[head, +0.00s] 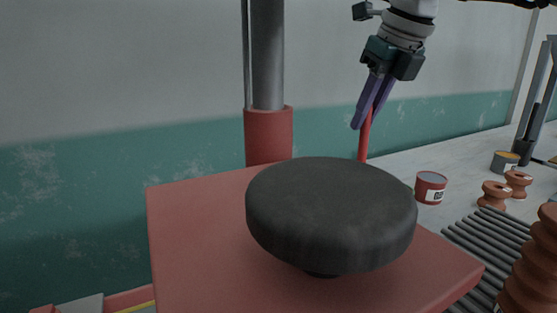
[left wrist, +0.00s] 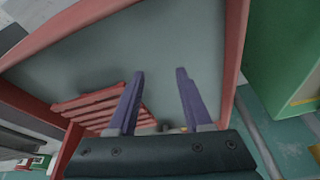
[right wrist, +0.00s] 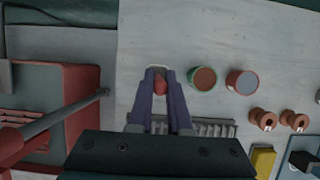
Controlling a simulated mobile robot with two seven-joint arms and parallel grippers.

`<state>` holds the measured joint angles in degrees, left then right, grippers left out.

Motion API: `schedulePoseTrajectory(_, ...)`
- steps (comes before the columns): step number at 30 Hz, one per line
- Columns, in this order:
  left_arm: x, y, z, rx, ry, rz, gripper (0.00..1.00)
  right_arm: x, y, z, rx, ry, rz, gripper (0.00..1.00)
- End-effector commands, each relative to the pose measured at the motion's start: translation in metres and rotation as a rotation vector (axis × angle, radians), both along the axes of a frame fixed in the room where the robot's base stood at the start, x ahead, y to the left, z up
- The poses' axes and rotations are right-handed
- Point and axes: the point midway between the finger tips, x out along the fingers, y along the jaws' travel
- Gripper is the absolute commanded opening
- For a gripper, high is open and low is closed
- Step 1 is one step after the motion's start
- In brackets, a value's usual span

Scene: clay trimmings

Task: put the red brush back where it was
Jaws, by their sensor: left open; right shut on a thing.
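The red brush (head: 364,138) hangs upright below my right gripper (head: 365,112), which is shut on its handle. The brush's lower end is hidden behind the dark round disc in the head view. In the right wrist view the red handle (right wrist: 160,84) shows between the fingers of my right gripper (right wrist: 160,78). A red can (head: 430,187) with a pale label stands to the right of the brush; it also shows in the right wrist view (right wrist: 242,82), beside a green-rimmed can (right wrist: 205,78). My left gripper (left wrist: 160,76) is open and empty, over a grey surface with red edges.
A dark round disc (head: 330,205) stands on a red platform (head: 190,230) in front. Grey ribbed rack (head: 490,238), clay spools (head: 494,195) and a dark can (head: 504,162) are at the right. A red slatted piece (left wrist: 95,105) lies below my left gripper.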

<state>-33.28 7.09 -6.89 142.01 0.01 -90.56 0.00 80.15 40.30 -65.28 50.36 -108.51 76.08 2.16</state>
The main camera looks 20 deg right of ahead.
Motion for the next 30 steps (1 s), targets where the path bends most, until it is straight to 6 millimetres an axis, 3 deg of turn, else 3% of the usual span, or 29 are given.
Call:
schedulePoseTrajectory(9,0.000,0.000,-0.041,-0.001,-0.002,0.001,0.50,0.003,0.006,-0.044,0.000,-0.001,-0.002,0.00)
schedulePoseTrajectory(22,0.000,-0.001,-0.040,-0.006,-0.002,0.004,0.50,0.003,0.006,-0.046,0.000,-0.001,-0.003,0.00)
schedulePoseTrajectory(23,0.000,-0.001,-0.039,-0.006,-0.002,0.004,0.50,0.003,0.006,-0.045,0.000,-0.001,-0.003,0.20)
schedulePoseTrajectory(30,0.001,-0.001,-0.039,-0.006,-0.002,0.004,0.50,0.003,0.006,-0.045,-0.001,-0.001,-0.004,0.47)
